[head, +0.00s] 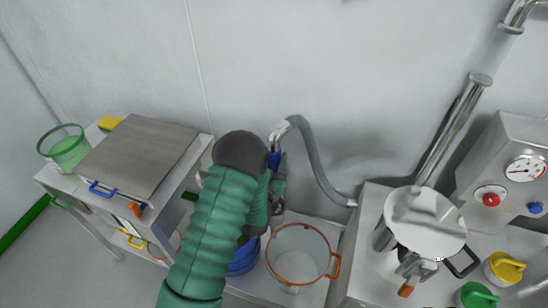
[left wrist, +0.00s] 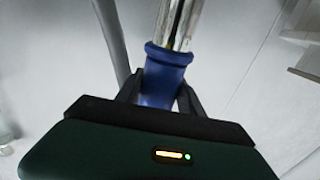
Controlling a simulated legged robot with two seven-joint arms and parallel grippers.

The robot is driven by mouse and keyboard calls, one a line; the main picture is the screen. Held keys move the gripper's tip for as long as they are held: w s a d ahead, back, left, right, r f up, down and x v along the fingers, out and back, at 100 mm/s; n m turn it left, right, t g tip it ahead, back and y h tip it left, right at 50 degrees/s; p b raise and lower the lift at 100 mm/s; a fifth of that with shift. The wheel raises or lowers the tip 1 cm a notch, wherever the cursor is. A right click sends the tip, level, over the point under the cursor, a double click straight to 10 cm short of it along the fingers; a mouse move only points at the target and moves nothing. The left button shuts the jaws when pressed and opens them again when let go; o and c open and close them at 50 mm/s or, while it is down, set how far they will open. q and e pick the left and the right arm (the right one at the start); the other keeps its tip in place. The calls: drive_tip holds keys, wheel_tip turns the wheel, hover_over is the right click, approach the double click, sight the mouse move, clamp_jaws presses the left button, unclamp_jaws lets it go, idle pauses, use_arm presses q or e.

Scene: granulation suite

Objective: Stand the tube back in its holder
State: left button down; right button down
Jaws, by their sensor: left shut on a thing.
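The tube is a grey flexible hose (head: 318,165) with a bent metal end (head: 280,131) and a blue collar (head: 274,159). The hose runs from the bent end down to the steel bench at the right. My left gripper (head: 277,180) is shut on the blue collar, which also shows between its fingers in the left wrist view (left wrist: 165,75). A shiny metal pipe (left wrist: 178,22) rises from the collar there. The tube is held up in front of the wall. I cannot make out its holder for sure; my arm covers part of the area below. My right gripper is not in view.
A clear bin with an orange rim (head: 297,281) and a blue drum (head: 243,262), partly hidden by my arm, stand below. A steel-topped cabinet (head: 140,155) and green tub (head: 66,151) are left. A lidded steel vessel (head: 425,220) and gauge panel (head: 510,165) are right.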

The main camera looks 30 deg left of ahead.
use_arm(q)
drive_tip(key=shift+f, duration=0.55)
drive_tip(key=c, duration=0.7)
unclamp_jaws()
drive_tip(key=shift+o, duration=0.2)
drive_tip(key=shift+f+b, duration=0.15)
drive_tip(key=shift+b, duration=0.15)
